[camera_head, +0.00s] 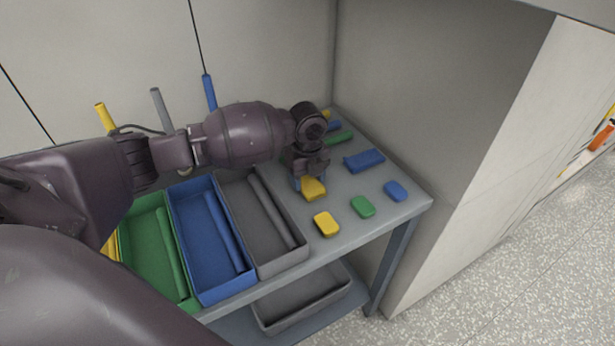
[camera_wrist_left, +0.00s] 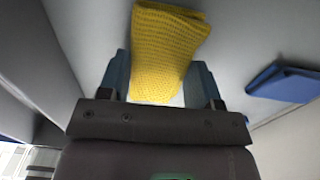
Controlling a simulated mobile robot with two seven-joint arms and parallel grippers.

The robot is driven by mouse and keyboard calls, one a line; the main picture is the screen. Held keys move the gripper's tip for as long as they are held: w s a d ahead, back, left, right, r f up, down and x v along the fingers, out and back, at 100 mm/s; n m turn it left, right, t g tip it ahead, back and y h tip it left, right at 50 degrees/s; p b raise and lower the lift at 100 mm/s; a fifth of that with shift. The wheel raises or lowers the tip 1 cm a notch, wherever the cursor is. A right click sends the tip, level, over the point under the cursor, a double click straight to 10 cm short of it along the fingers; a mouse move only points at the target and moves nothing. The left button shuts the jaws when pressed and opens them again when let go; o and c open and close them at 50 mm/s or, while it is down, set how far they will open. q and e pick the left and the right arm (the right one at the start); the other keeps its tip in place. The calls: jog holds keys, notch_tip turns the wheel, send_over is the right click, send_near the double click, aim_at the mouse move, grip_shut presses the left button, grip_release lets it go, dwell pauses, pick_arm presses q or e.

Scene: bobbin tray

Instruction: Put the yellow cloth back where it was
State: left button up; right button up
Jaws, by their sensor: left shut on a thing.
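My left gripper (camera_head: 309,178) reaches in from the left and points down over the grey table. It is shut on a yellow cloth (camera_head: 315,189), which hangs just below the fingers; whether it touches the table is unclear. In the left wrist view the yellow cloth (camera_wrist_left: 165,50) is a folded, knitted piece pinched between the two blue fingers of the left gripper (camera_wrist_left: 160,85). My right gripper is not in view.
A blue folded cloth (camera_head: 364,160) and a green one (camera_head: 341,138) lie behind. Yellow (camera_head: 326,224), green (camera_head: 363,207) and blue (camera_head: 396,191) sponge-like blocks line the front. Green (camera_head: 183,290), blue (camera_head: 215,297) and grey (camera_head: 282,265) trays stand left. A wall closes the right.

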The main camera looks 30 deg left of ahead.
aim_at(308, 177)
pick_arm(q)
jog(key=shift+f, duration=0.1)
jog(key=o, duration=0.9)
notch_tip(308, 177, up, 6)
jog(key=shift+p, duration=0.6)
notch_tip(308, 177, up, 6)
jog(key=p, duration=0.1)
